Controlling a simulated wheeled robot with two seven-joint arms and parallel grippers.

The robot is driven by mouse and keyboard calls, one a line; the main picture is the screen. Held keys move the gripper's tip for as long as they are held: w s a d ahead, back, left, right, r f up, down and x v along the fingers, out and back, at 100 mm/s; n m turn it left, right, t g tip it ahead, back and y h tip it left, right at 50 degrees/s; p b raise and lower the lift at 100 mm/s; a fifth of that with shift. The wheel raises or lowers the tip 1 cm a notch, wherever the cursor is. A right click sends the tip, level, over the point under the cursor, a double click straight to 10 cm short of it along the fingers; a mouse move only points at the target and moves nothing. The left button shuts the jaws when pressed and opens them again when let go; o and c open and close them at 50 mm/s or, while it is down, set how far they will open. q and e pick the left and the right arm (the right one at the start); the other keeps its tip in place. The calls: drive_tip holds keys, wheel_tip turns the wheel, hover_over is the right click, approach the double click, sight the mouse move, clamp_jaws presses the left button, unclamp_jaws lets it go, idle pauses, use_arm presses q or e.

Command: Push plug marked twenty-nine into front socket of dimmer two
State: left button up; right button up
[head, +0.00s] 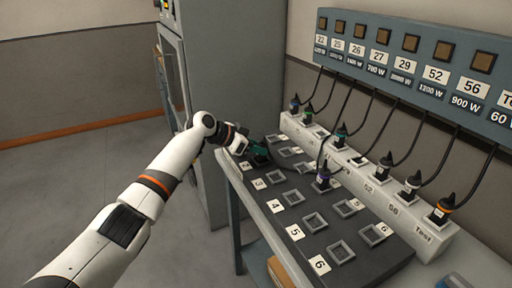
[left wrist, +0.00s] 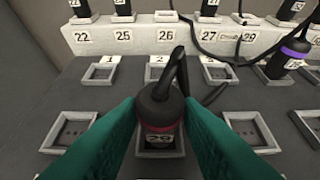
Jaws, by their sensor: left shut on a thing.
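The plug marked 29 (left wrist: 160,110) is black with a pinkish-red ring. My left gripper (left wrist: 165,140) is shut on it, with one teal finger on each side. The plug stands roughly upright at the front socket of dimmer two (left wrist: 140,152), whose rim shows around its lower end. I cannot tell how deep it sits. Behind it is the rear socket (left wrist: 158,74) under label 2. In the head view the left gripper (head: 256,152) is at the far end of the dark dimmer panel (head: 330,215) and mostly hides the plug. My right gripper is not in view.
A purple-ringed plug (head: 323,178) stands in another panel socket. A white rail (head: 365,190) behind holds several corded plugs below a grey labelled box (head: 420,65). The cable of plug 29 arches up close behind it. The neighbouring front sockets (left wrist: 70,131) are empty.

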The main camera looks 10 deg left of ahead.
use_arm(q)
drive_tip(key=shift+f+b, duration=0.3)
drive_tip(key=shift+f, duration=0.1)
idle(0.5)
drive_tip(key=o, duration=1.1)
drive_tip(key=shift+o, duration=0.2)
